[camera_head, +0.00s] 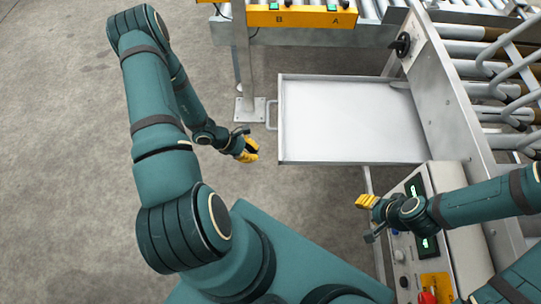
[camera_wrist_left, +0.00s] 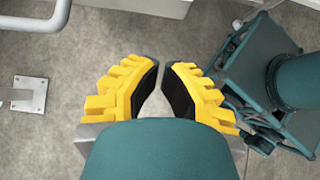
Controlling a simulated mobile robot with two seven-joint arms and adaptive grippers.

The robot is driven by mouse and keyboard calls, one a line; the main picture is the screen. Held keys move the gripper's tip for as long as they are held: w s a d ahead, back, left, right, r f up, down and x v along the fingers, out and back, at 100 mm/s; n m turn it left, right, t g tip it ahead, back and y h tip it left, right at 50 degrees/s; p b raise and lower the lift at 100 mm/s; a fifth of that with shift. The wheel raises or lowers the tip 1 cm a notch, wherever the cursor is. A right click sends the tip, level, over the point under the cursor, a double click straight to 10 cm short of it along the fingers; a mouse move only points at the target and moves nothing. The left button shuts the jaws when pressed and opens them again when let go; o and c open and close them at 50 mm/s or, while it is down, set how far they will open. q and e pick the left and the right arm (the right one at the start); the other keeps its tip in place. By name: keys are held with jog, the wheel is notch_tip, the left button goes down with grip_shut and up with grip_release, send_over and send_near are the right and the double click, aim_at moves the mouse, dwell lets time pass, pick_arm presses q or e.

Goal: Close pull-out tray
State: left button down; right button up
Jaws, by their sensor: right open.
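The pull-out tray (camera_head: 345,120) is a wide, shallow, empty light-grey tray. It is extended to the left from the metal machine frame (camera_head: 435,90). Its handle (camera_head: 271,115) is a thin loop on the tray's left side. The handle also shows at the top left of the left wrist view (camera_wrist_left: 45,22). My left gripper (camera_head: 252,150) is below and left of the handle, apart from it. In the left wrist view its yellow fingers (camera_wrist_left: 160,68) have a narrow gap between their tips and hold nothing. My right gripper (camera_head: 368,210) is open and empty near the control panel.
The control panel (camera_head: 412,190) with displays and a red button (camera_head: 427,297) stands below the tray on the right. Roller conveyors (camera_head: 480,48) lie at the right and top. A metal post with a base plate (camera_head: 250,109) stands left of the tray. Floor at left is clear.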

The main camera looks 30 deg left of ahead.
pick_arm(q)
jog(key=w+d+f, duration=0.2)
jog(key=w+d, duration=0.1)
jog(key=d, duration=0.2)
jog(key=shift+w+d, duration=0.1)
dwell(0.3)
